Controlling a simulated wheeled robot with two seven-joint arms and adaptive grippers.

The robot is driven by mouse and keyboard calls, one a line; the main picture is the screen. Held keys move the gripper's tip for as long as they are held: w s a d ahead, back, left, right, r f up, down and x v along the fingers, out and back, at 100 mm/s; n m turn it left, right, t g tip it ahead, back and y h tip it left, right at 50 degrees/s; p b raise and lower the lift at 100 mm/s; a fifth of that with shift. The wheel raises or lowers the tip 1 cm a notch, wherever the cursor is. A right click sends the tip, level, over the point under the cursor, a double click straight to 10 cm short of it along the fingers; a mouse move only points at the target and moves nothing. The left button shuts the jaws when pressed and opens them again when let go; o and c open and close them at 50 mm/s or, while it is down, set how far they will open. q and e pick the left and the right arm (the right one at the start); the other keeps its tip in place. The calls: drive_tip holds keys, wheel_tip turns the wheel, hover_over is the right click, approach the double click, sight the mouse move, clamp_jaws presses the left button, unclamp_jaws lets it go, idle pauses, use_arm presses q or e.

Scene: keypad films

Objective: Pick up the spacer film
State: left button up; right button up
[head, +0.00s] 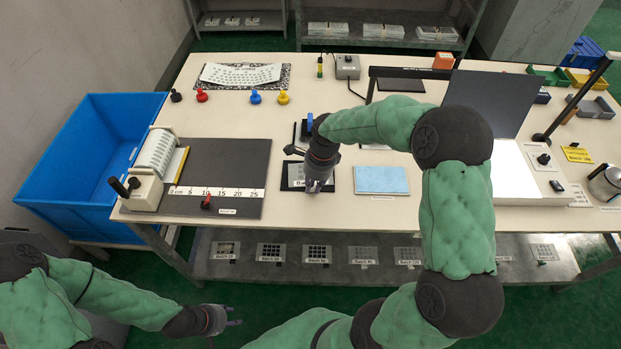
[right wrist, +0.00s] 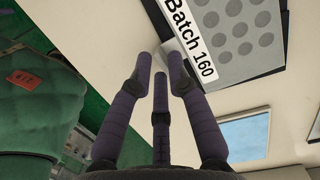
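A grey sheet with rows of round spots (right wrist: 240,38) carries a white label reading "Batch 160". It appears to be the spacer film. In the head view it lies on a black mat (head: 287,183) near the table's front edge, mostly hidden by my right gripper (head: 319,187). My left gripper (head: 238,316) is open and empty, low in front of the table.
A light-blue pad (head: 381,180) lies just right of the mat. A ruled dark board (head: 225,165) is to the left, a blue bin (head: 85,180) beyond it. A lit panel with a raised dark lid (head: 490,95) stands right. Batch sheets (head: 272,251) lie on the lower shelf.

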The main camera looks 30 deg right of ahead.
drive_tip(key=shift+w+f, duration=0.1)
drive_tip(key=shift+f, duration=0.4)
clamp_jaws()
drive_tip(key=shift+r, duration=0.1)
